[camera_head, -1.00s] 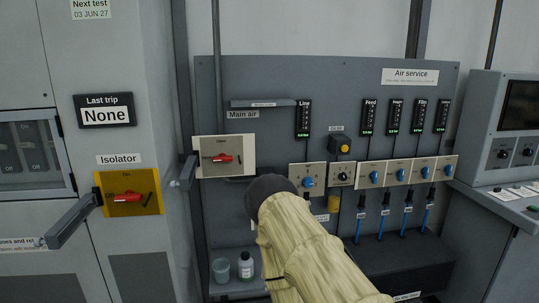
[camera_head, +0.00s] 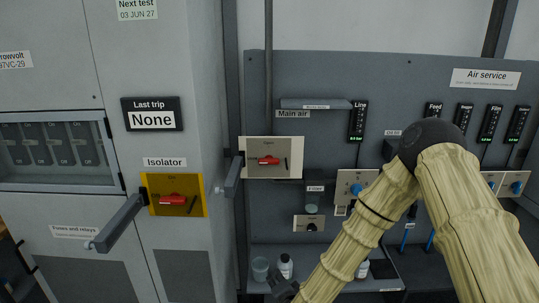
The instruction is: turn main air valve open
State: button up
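The main air valve's red handle (camera_head: 269,160) lies roughly level on a grey square in a cream plate (camera_head: 291,144), below the "Main air" label (camera_head: 292,114). Small words sit above and left of the handle, too small to read surely. A dark slanted mark is on the plate right of the handle. My arm bends at a dark joint in front of the air panel and slopes down to the left. My gripper (camera_head: 283,288) shows as a small dark shape at the bottom edge, well below the valve and apart from it. Its fingers are not clear.
Left of the valve, a cabinet has a similar red isolator handle (camera_head: 173,200) on a yellow plate. A grey bar (camera_head: 121,222) sticks out from the cabinet. A shelf (camera_head: 392,285) below holds a cup (camera_head: 261,268) and bottles. My arm hides part of the panel's right side.

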jog(key=w+a+r+m+t+p, duration=0.1)
jog(key=w+r+m+t, duration=0.1)
jog(key=w+r, duration=0.35)
jog(key=w+a+r+m+t+p, duration=0.1)
jog(key=w+a+r+m, duration=0.15)
jog(key=r, duration=0.65)
jog(key=m+t+h+p, duration=0.2)
jog(key=m+t+h, duration=0.1)
jog(key=m, duration=0.1)
send_near(269, 163)
jog(key=w+p, duration=0.4)
jog(key=w, duration=0.4)
jog(key=shift+d, duration=0.1)
jog(key=shift+w+f, duration=0.2)
jog(key=shift+w, duration=0.55)
grip_shut()
